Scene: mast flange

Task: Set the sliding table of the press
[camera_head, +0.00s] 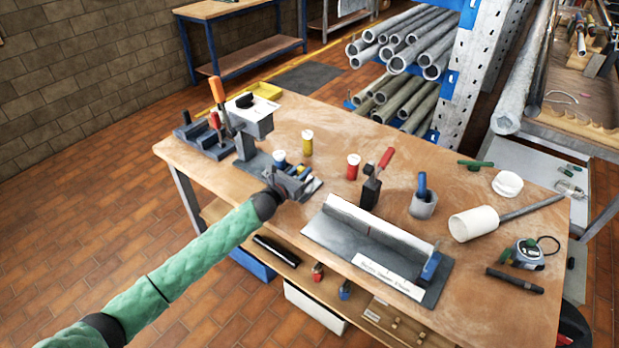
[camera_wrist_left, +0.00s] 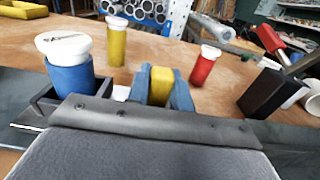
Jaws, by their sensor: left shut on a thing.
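The grey press stands at the left of the bench in the head view, with its head (camera_head: 248,118) above a dark base (camera_head: 262,165) and an orange-handled lever (camera_head: 218,92) raised. My left gripper (camera_head: 302,172) is at the right front of this base. In the left wrist view its two blue fingers (camera_wrist_left: 161,82) are shut on a small yellow piece (camera_wrist_left: 161,86). I cannot tell whether that piece belongs to the sliding table. A blue pot with a white lid (camera_wrist_left: 68,70) sits left of the fingers in a dark holder; it also shows by the press (camera_head: 279,160).
A yellow pot (camera_head: 307,145) and a red pot (camera_head: 353,168), both white-capped, stand behind and right of my gripper. A red-handled clamp (camera_head: 371,190) and a long angled metal fixture (camera_head: 385,240) stand farther right. A dark rack (camera_head: 205,140) is left of the press.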

